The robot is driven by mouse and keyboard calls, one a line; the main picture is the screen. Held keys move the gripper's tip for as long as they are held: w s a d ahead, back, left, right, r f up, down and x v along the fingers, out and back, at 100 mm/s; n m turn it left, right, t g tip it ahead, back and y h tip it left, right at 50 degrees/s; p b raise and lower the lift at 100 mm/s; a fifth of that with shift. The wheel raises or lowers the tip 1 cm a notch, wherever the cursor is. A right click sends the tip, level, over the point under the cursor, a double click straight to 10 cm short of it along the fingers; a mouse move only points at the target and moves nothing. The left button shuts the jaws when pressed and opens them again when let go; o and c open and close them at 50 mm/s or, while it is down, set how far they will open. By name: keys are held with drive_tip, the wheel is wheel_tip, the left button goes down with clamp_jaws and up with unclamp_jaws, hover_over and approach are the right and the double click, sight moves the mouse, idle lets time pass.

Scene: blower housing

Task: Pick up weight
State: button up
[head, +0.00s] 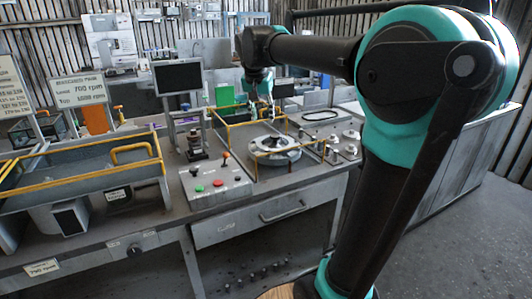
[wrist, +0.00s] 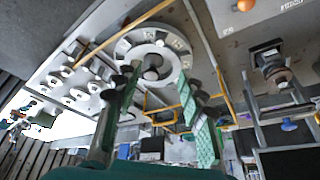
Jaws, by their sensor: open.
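Several small round metal pieces that look like the weights (head: 350,135) stand on the bench right of the round metal rotor (head: 275,148). In the wrist view, these weights (wrist: 82,95) are at the left, outside the fingers. My gripper (head: 264,112) points down behind the rotor's near rim, above the bench. In the wrist view my gripper (wrist: 160,86) is open, its green fingers apart with nothing held between them. The rotor (wrist: 152,52) shows beyond the fingertips, its hub partly between them. Whether the fingers touch anything cannot be told.
Yellow rails (head: 240,124) run around the rotor's bay. A control box (head: 215,184) with red and green buttons and a lever stands in front left. A monitor (head: 178,77) and a yellow-railed tray (head: 85,165) are further left. Floor is open at the right.

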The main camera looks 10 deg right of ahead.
sight(267, 150)
drive_tip(key=x, duration=1.7)
drive_tip(key=shift+w+d, duration=0.1)
drive_tip(key=shift+w, duration=0.05)
clamp_jaws()
